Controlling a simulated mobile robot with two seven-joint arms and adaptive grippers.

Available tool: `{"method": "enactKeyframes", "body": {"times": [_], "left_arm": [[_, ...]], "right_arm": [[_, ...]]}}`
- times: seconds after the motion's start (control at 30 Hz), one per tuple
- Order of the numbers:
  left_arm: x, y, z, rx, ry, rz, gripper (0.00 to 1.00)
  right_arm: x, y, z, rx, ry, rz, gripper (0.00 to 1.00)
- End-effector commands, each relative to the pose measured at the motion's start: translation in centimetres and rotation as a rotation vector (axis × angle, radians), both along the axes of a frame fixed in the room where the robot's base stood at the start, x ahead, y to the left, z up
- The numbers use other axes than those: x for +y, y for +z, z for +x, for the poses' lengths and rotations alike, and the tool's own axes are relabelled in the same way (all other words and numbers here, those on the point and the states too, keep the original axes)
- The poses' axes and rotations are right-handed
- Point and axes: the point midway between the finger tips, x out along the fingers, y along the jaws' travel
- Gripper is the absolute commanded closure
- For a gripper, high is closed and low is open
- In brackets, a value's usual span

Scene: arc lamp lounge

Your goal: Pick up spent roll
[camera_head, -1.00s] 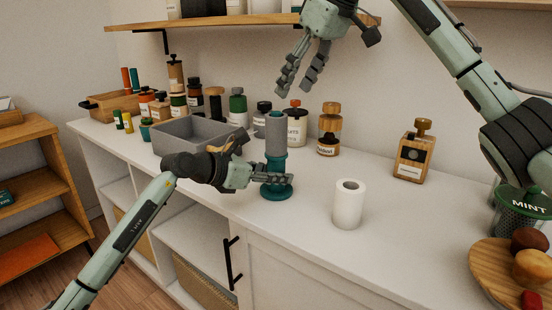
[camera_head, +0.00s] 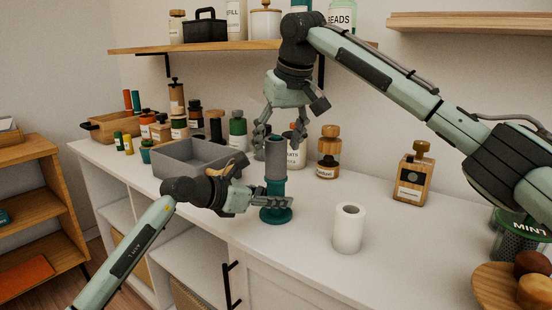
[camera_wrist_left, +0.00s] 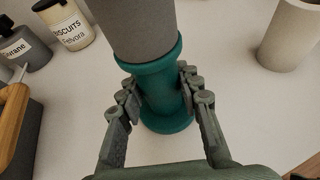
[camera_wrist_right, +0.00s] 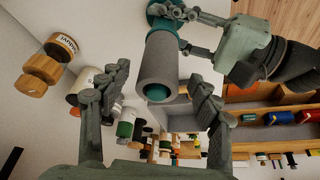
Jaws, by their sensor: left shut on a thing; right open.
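The spent roll (camera_head: 276,160), a bare grey tube, stands upright on a teal holder (camera_head: 276,215) on the white counter. In the left wrist view, the grey tube (camera_wrist_left: 135,25) sits on the teal stem (camera_wrist_left: 160,95). My left gripper (camera_head: 284,202) is shut on the holder's stem, below the tube. My right gripper (camera_head: 280,134) is open just above the tube's top. In the right wrist view, the tube (camera_wrist_right: 158,62) lies between the open fingers, seemingly untouched.
A white full roll (camera_head: 348,230) stands on the counter to the right. A grey bin (camera_head: 180,160) is left of the holder. Jars and bottles, including a wooden-topped jar (camera_head: 329,155), line the back. A shelf (camera_head: 200,46) hangs above.

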Motion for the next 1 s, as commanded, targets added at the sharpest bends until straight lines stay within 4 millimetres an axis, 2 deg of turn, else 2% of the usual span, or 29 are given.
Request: {"method": "enactKeyframes", "body": {"times": [0.1, 0.2, 0.5, 0.83, 1.0], "left_arm": [[0.0, 0.0, 0.0, 0.0, 0.0, 0.0, 1.0], [0.0, 0.0, 0.0, 0.0, 0.0, 0.0, 1.0], [0.0, 0.0, 0.0, 0.0, 0.0, 0.0, 1.0], [0.0, 0.0, 0.0, 0.0, 0.0, 0.0, 1.0], [0.0, 0.0, 0.0, 0.0, 0.0, 0.0, 1.0]], "right_arm": [[0.1, -1.9, 0.6, 0.002, -0.001, -0.001, 0.37], [0.3, -3.0, 1.0, 0.002, -0.001, 0.0, 0.37], [0.4, -3.4, 1.2, 0.001, -0.001, 0.001, 0.37], [0.4, -3.4, 1.2, 0.001, -0.001, 0.001, 0.77], [0.4, -3.4, 1.2, 0.001, -0.001, 0.001, 0.79]]}}
